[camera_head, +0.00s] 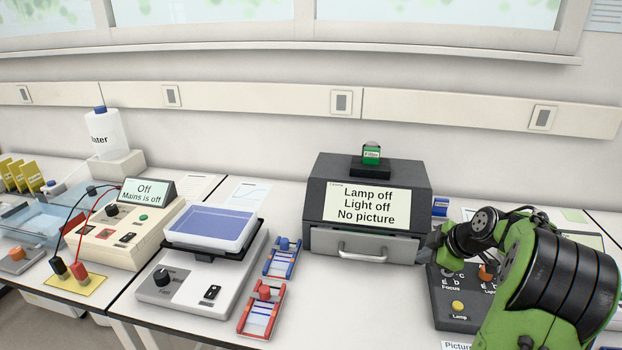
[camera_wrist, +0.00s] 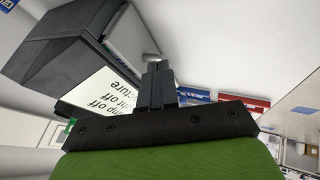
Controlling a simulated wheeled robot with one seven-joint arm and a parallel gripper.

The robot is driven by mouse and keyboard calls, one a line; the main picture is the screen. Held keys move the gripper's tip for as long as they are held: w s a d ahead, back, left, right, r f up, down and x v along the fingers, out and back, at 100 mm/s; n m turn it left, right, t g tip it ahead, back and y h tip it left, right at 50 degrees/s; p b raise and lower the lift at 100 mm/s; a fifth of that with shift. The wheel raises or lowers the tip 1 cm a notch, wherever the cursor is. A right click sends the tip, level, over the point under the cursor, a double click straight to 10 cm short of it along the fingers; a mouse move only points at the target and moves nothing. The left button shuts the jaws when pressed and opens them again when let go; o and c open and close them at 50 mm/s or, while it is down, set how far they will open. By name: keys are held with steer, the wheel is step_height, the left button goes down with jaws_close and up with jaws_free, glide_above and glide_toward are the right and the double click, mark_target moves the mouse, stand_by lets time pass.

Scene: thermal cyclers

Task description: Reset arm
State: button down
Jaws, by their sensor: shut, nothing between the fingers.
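My green and black arm reaches in from the right in the head view. My gripper (camera_head: 430,246) is at the right front corner of the dark imaging box, beside its drawer. In the wrist view my gripper (camera_wrist: 158,68) shows its fingers shut together with nothing between them. The dark imaging box (camera_head: 327,178) has a screen (camera_head: 366,205) reading "Lamp off, Light off, No picture". Its drawer (camera_head: 365,246) with a silver handle is shut. The box also shows in the wrist view (camera_wrist: 60,50). I cannot tell whether the gripper touches it.
A control panel (camera_head: 455,322) with knobs lies under my arm. Left of the box are a blue rack (camera_head: 282,257), a red rack (camera_head: 262,308), a rocker with a blue tray (camera_head: 212,226) and a power supply (camera_head: 120,240). The bench before the drawer is clear.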

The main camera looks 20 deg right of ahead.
steer(key=shift+a, duration=0.1)
steer(key=s+a+r+m+g, duration=0.15)
steer(key=a+r, duration=0.25)
steer(key=a, duration=0.6)
steer(key=a+r+m+g, duration=0.15)
steer(key=a+r, duration=0.25)
steer(key=a, duration=0.6)
steer(key=s+a+m, duration=0.3)
steer(key=s+a, duration=0.3)
steer(key=s, duration=0.3)
steer(key=s+a+m+t, duration=0.1)
steer(key=s+a+m, duration=0.2)
steer(key=s+a, duration=0.3)
steer(key=s, duration=0.3)
steer(key=shift+s+a+f+m+h, duration=0.25)
steer(key=shift+f+m+h, duration=0.05)
steer(key=shift+m, duration=0.1)
